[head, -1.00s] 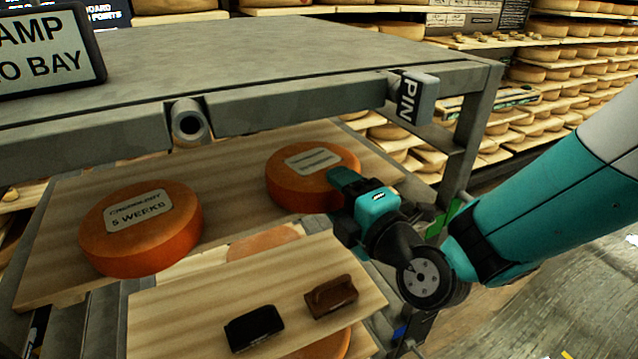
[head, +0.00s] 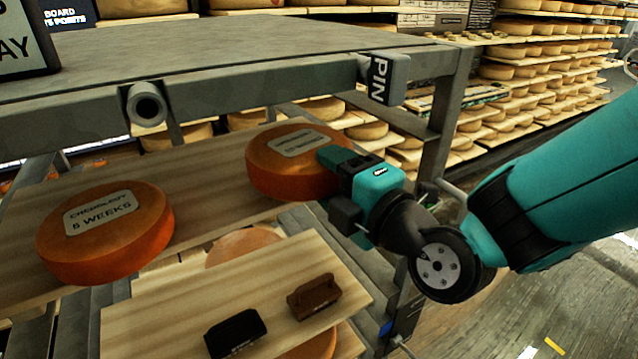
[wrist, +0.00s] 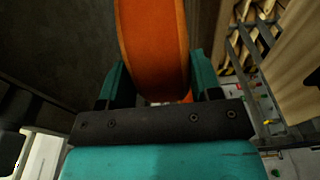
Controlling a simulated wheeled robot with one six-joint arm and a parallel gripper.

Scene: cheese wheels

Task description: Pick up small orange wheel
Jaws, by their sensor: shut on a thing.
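The small orange wheel (head: 268,172) with a pale label on top is at the right end of the upper wooden shelf board in the head view. My gripper (head: 330,158) reaches it from the right and is shut on its rim. In the wrist view the orange wheel (wrist: 152,50) stands between the two teal fingers (wrist: 155,85). The wheel looks slightly raised and tilted, but I cannot tell whether its underside still touches the board. A second orange wheel (head: 105,240), labelled "5 weeks", lies flat on the left of the board.
A lower wooden board (head: 180,310) in front holds a black block (head: 235,333) and a brown block (head: 314,297). The grey rack top (head: 230,70) lies above the wheels. A "PIN" tag (head: 380,80) hangs on its right front edge.

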